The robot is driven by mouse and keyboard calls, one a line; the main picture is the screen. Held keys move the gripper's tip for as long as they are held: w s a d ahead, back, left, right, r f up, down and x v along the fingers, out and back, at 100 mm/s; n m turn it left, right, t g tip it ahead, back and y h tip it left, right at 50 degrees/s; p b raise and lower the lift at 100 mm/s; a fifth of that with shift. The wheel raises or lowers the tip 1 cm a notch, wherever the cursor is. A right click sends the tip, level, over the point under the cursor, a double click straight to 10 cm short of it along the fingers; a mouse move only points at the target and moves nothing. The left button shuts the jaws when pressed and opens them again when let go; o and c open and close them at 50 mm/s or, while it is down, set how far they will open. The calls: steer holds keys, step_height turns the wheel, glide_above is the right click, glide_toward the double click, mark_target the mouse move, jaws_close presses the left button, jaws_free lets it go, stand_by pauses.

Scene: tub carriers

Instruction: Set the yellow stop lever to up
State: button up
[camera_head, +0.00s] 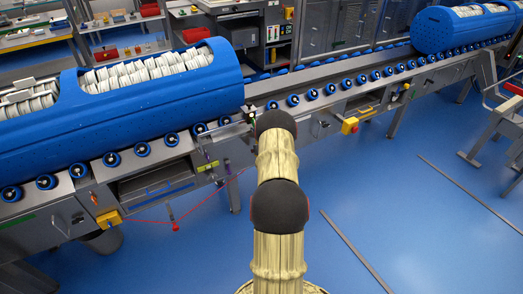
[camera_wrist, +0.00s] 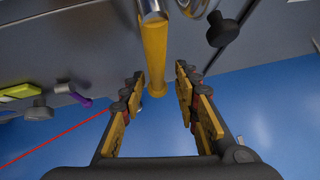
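The yellow stop lever (camera_wrist: 154,52) shows in the wrist view as a yellow rod with a bright metal stem at the top edge of the picture. The rod runs down the picture, and its rounded end appears between the fingertips of my gripper (camera_wrist: 160,78). My gripper is open, with a finger on each side of the rod and a visible gap on both sides. I cannot tell how deep the rod sits between the fingers. In the head view my arm hides the lever and most of my gripper.
A red cord (camera_head: 208,190) hangs below the conveyor (camera_head: 350,82). Blue tub carriers (camera_head: 112,118) rest on it. Blue floor (camera_head: 380,200) is open at right.

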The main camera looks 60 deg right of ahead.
steer(key=v, duration=1)
steer(key=shift+s, duration=0.2)
steer(key=shift+a+r, duration=0.1)
steer(key=shift+a, duration=0.05)
steer(key=w+a+n+t+y, duration=0.1)
steer(key=w+a+n+y, duration=0.15)
steer(key=a+n, duration=0.65)
steer(key=w+a+r+n+y, duration=0.1)
steer(key=a+r+n+y, duration=0.1)
steer(key=a+r+n, duration=0.45)
steer(key=w+a+r+n+g+y+p, duration=0.15)
steer(key=a+n, duration=0.25)
steer(key=a, duration=0.6)
steer(key=a+r+n+y, duration=0.2)
steer(key=a+r+n, duration=0.3)
steer(key=a, duration=0.4)
steer(key=s+a+r+n+p, duration=0.1)
steer(key=s+a+r+n, duration=0.4)
steer(key=a+r, duration=0.3)
steer(key=s+a+r+n+h+p, duration=0.1)
steer(key=s+a+r+n, duration=0.4)
steer(key=a, duration=0.9)
steer(key=s+a+r+n+p, duration=0.1)
steer(key=s+a+r+n, duration=0.4)
steer(key=a+r+n, duration=0.5)
step_height(320, 180, up, 3)
steer(key=shift+s+a+f+h, duration=0.1)
steer(key=shift+s+a+h, duration=0.2)
steer(key=shift+a, duration=0.4)
